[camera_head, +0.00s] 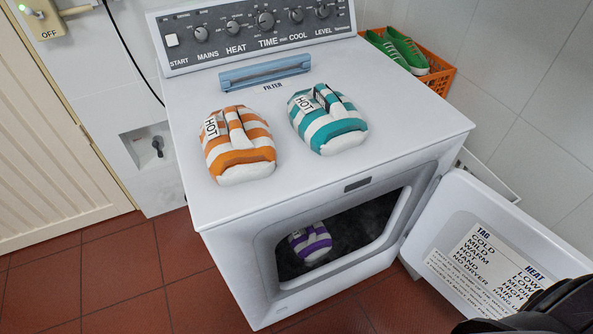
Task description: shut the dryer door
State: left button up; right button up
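The white dryer (235,250) stands in the middle of the head view with its front opening uncovered. Its white door (455,215) is swung wide open to the right, hinged at the right side of the opening. The door's inner face carries a printed tag and heat chart. A purple-and-white striped bundle (311,243) lies inside the drum. A black part of my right arm covers the lower right corner of the picture, in front of the door's lower edge; its fingertips are not visible. My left gripper is not in view.
An orange striped bundle (238,146) and a teal striped bundle (328,119) lie on the dryer top. A blue filter handle (265,73) is behind them. Green shoes in an orange basket (436,78) stand at back right. Red floor tiles (130,270) are clear at left.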

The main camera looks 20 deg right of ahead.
aim_at(487, 254)
jog(key=k+l, duration=0.2)
jog(key=l, duration=0.15)
jog(key=k+l+z, duration=0.15)
jog(key=l+z, duration=0.15)
jog(key=k+l+z, duration=0.1)
jog(key=l+z, duration=0.25)
jog(key=l, duration=0.15)
jog(key=k+l+z, duration=0.1)
jog(key=l+z, duration=0.2)
jog(key=l, duration=0.1)
